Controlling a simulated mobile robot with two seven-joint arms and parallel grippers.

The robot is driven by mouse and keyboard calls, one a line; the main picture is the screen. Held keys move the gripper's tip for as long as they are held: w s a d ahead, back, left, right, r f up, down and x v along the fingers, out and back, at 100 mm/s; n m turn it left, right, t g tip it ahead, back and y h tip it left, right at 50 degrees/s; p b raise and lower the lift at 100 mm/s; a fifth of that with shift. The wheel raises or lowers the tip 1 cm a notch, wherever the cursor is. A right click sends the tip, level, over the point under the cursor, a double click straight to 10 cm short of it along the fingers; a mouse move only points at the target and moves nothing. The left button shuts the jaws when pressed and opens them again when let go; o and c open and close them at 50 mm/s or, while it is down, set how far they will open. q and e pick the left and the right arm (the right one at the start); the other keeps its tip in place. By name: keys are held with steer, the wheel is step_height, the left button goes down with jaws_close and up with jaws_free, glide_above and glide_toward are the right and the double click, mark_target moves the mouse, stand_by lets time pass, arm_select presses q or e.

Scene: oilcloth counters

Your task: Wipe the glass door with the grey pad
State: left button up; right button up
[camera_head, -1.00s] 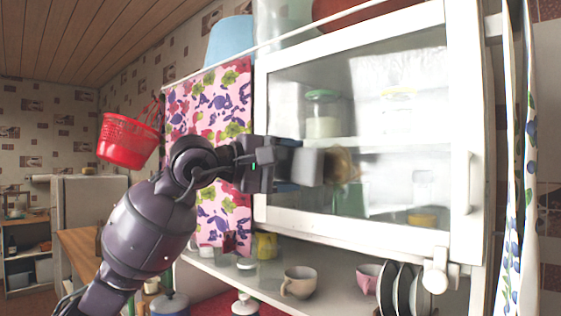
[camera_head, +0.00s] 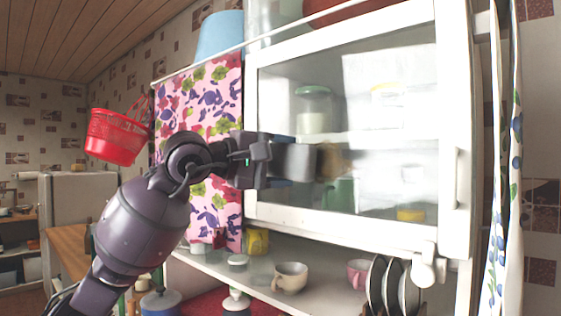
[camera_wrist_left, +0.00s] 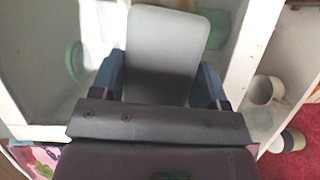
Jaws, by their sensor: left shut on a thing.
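The glass door (camera_head: 385,80) of the white wall cabinet fills the upper right of the head view. It is shut, with a white frame and a handle (camera_head: 457,178) on its right side. My left gripper (camera_head: 283,160) is in front of the left part of the pane, shut on the grey pad (camera_head: 297,161). The pad also shows in the left wrist view (camera_wrist_left: 165,42), between the two blue-grey fingers. It is at or very near the glass; I cannot tell whether it touches. My right gripper is in neither view.
Below the cabinet a shelf holds a beige cup (camera_head: 290,277), a pink cup (camera_head: 358,273), a yellow mug (camera_head: 257,241) and upright plates (camera_head: 377,285). A floral curtain (camera_head: 215,105) and a red basket (camera_head: 117,136) hang to the left.

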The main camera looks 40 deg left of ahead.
arm_select(q)
steer(key=shift+w+d, duration=0.1)
steer(key=shift+w, duration=0.6)
steer(key=shift+d, duration=0.1)
